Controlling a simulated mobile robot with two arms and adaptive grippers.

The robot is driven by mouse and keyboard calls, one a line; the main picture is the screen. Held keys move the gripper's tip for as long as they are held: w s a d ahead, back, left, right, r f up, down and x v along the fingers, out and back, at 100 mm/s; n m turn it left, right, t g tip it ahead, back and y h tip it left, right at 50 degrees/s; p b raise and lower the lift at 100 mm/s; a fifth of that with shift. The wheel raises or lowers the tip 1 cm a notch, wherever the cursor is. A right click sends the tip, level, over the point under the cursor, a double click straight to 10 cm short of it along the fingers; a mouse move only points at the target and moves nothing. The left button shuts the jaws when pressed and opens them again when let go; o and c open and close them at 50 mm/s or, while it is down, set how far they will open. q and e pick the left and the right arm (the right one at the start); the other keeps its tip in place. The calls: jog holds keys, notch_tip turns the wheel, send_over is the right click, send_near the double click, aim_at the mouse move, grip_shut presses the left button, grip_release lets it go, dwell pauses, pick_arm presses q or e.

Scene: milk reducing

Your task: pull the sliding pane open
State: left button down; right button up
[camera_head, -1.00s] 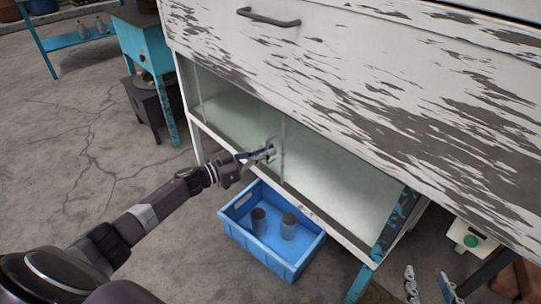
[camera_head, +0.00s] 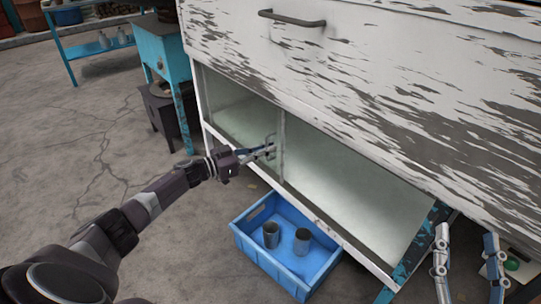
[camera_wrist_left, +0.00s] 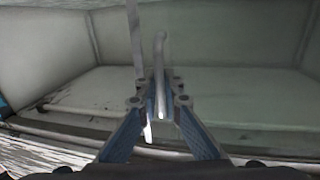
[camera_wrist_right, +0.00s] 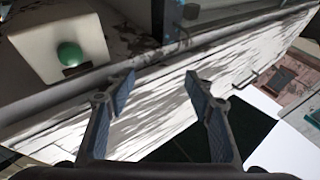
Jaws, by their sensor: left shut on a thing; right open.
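The sliding pane (camera_head: 240,112) is a glass pane low in the front of a white, paint-worn cabinet. Its upright edge stands left of the middle of the opening. A slim upright handle (camera_wrist_left: 160,65) sits by that edge. My left gripper (camera_head: 268,151) is shut on the handle; its fingers (camera_wrist_left: 160,95) close around the handle's lower part in the left wrist view. My right gripper (camera_head: 466,258) is open and empty near the cabinet's right leg. Its spread fingers also show in the right wrist view (camera_wrist_right: 160,85).
A blue crate (camera_head: 240,238) with two dark cups stands on the floor under the cabinet's front. A drawer handle (camera_head: 292,19) juts out above. A green button (camera_wrist_right: 70,54) on a pale box is near my right gripper.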

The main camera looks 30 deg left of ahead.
pick_arm(q)
jog(key=shift+w+a+f, duration=0.15)
jog(key=shift+w+f, duration=0.05)
jog(key=shift+f, duration=0.25)
jog(key=shift+r, duration=0.1)
jog(key=shift+s+r, duration=0.15)
jog(key=shift+r, duration=0.05)
jog(key=c, duration=2.4)
grip_release()
jog(key=shift+a, duration=0.1)
pick_arm(e)
jog(key=s+r+t+y, duration=0.1)
jog(key=s+r+t, duration=0.2)
jog(key=r, duration=0.7)
jog(key=shift+s+d+t, duration=0.35)
jog(key=shift+s+t, duration=0.05)
jog(key=shift+s, duration=0.4)
pick_arm(q)
jog(key=shift+a, duration=0.1)
jog(key=v, duration=1.1)
jog(key=shift+s+a, duration=0.25)
jog(key=shift+s, duration=0.1)
jog(key=shift+f, duration=0.1)
